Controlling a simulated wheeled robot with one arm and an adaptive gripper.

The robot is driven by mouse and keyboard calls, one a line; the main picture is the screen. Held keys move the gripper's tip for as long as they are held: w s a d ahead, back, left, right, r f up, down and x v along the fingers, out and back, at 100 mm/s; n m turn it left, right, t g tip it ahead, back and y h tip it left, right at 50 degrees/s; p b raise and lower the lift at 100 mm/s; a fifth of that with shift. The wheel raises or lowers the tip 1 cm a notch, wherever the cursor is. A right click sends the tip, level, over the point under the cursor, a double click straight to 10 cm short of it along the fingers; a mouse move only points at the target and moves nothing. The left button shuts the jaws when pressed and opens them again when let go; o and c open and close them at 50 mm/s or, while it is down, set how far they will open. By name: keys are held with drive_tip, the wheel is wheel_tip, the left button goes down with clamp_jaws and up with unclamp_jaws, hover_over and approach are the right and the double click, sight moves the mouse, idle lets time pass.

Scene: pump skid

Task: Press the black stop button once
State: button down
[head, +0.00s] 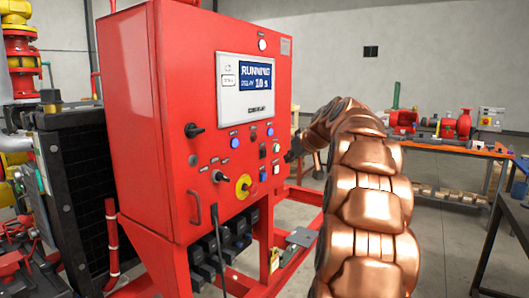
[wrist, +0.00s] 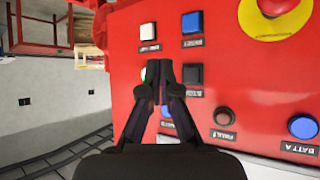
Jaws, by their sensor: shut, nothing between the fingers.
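The black square button (wrist: 192,73) sits on the red panel in the wrist view, just right of my fingertips; its label appears upside down and is hard to read. My gripper (wrist: 163,80) is shut and empty, its fingertips in front of the panel between the black button and a green button (wrist: 145,72) that they mostly cover. I cannot tell whether the tips touch the panel. In the head view my gripper (head: 291,156) is a small dark shape at the panel's right edge, partly hidden by my copper-coloured arm. The panel's screen (head: 256,82) reads RUNNING, DELAY 10 s.
Close by are a white button (wrist: 148,31), a blue square button (wrist: 192,22), a brownish round button (wrist: 224,117) and a blue round button (wrist: 302,127). A red emergency knob on a yellow disc (head: 243,186) sits lower on the red cabinet (head: 180,100). A workbench (head: 455,149) stands behind, right.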

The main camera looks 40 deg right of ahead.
sight(264, 153)
drive_tip(key=w, duration=0.1)
drive_tip(key=w+a+p, duration=0.1)
drive_tip(key=w, duration=0.3)
drive_tip(key=shift+w+a+p, duration=0.25)
drive_tip(key=shift+a+p, duration=0.05)
drive_tip(key=shift+p, duration=0.05)
drive_tip(key=shift+w, duration=0.15)
idle(1.1)
drive_tip(key=shift+w+a, duration=0.15)
drive_tip(key=shift+w, duration=0.1)
drive_tip(key=shift+w+a, duration=0.1)
drive_tip(key=shift+w, duration=0.3)
idle(0.8)
drive_tip(key=shift+s, duration=0.1)
idle(0.4)
drive_tip(key=shift+s+d+b, duration=0.2)
drive_tip(key=shift+s+b, duration=0.4)
drive_tip(key=shift+s, duration=0.1)
drive_tip(key=shift+s+f, duration=0.1)
